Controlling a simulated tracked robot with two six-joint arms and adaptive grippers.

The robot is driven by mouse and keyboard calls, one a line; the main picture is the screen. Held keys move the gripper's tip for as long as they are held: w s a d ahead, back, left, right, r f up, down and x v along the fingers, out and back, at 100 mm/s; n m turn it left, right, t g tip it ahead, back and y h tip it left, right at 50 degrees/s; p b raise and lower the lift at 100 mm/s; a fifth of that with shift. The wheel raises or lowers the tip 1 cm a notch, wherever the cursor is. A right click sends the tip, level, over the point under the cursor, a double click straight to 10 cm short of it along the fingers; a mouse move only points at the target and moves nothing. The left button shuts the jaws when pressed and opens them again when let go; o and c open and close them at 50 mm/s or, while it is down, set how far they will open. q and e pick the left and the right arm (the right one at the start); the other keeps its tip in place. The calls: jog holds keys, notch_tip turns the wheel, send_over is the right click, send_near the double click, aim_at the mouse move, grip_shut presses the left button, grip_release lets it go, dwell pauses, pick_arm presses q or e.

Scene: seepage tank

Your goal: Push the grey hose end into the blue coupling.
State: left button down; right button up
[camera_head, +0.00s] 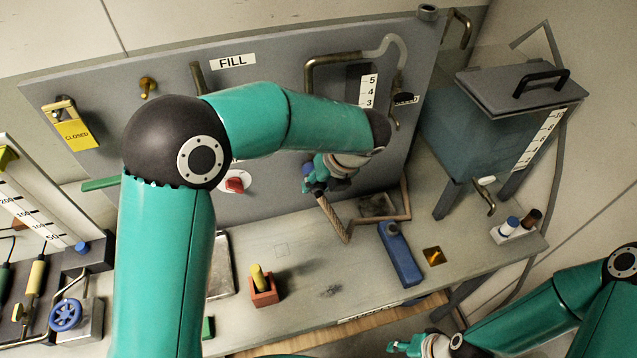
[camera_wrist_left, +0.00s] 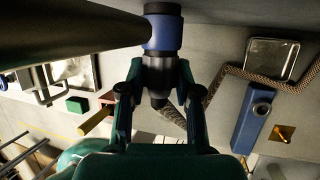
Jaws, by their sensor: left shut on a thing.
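In the left wrist view my left gripper (camera_wrist_left: 160,77) is shut on the dark grey hose end (camera_wrist_left: 157,68). The blue coupling (camera_wrist_left: 161,34), a blue band on a dark fitting, is directly above the hose end in that picture. Their edges look close or touching; I cannot tell how far one is inside the other. The braided hose (camera_wrist_left: 170,118) runs from below the fingers. In the head view my left gripper (camera_head: 316,184) is in front of the grey panel, and the hose (camera_head: 333,220) hangs from it to the bench. My right gripper (camera_head: 405,346) is low at the right, its jaws unclear.
The grey panel (camera_head: 270,90) stands close behind the left gripper. A blue block (camera_head: 400,255) and a red holder (camera_head: 264,291) sit on the bench. A lidded tank (camera_head: 470,140) stands at the right. A dark pipe (camera_wrist_left: 70,30) crosses the wrist view's upper left.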

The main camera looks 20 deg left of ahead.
dwell(0.6)
pick_arm(q)
jog(key=c, duration=0.7)
grip_release()
jog(key=shift+r, duration=0.1)
jog(key=shift+v, duration=2.9)
